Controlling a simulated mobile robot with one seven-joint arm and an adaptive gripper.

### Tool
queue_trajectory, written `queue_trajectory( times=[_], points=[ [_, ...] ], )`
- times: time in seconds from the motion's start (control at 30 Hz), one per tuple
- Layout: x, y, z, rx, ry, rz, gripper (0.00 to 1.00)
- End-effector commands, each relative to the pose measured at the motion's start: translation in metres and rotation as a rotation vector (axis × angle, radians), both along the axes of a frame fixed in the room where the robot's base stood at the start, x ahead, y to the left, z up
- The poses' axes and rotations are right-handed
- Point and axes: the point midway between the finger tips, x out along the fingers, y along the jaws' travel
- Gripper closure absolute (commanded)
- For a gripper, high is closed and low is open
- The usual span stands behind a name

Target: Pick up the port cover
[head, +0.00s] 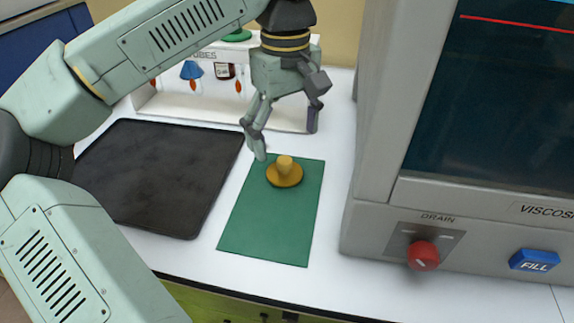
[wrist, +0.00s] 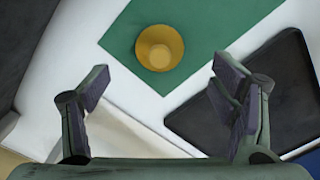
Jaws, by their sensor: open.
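The port cover (head: 285,173) is a round orange-yellow disc with a short knob on top. It lies on the green mat (head: 270,222), near the mat's far edge. In the wrist view the port cover (wrist: 159,48) shows from above, ahead of the fingertips and between their lines. My gripper (head: 285,140) is open and empty, above and just behind the port cover in the head view. Its two fingers also show spread apart in the wrist view (wrist: 160,80). Nothing is between them.
A black tray (head: 160,172) lies left of the mat. A white rack (head: 180,103) with small bottles stands behind. A large grey machine (head: 376,190) with a red drain knob (head: 423,255) and blue fill button (head: 535,260) stands right. White counter shows around the mat.

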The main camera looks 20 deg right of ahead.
Motion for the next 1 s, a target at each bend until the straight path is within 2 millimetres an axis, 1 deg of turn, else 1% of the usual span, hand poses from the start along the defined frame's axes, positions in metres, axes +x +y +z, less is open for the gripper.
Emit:
queue_trajectory(
  times=[0.1,0.27,0.5,0.6,0.87,1.0],
  points=[
    [0.0,0.0,-0.014,0.0,0.0,0.001,0.21],
    [0.0,0.0,-0.024,-0.001,0.001,0.0,0.21],
    [0.002,0.001,-0.059,-0.002,0.003,0.001,0.21],
    [0.003,0.001,-0.068,-0.002,0.0,0.001,0.21],
    [0.003,0.001,-0.071,-0.003,-0.001,0.001,0.22],
    [0.003,0.001,-0.071,-0.003,-0.001,0.001,0.31]
  ],
)
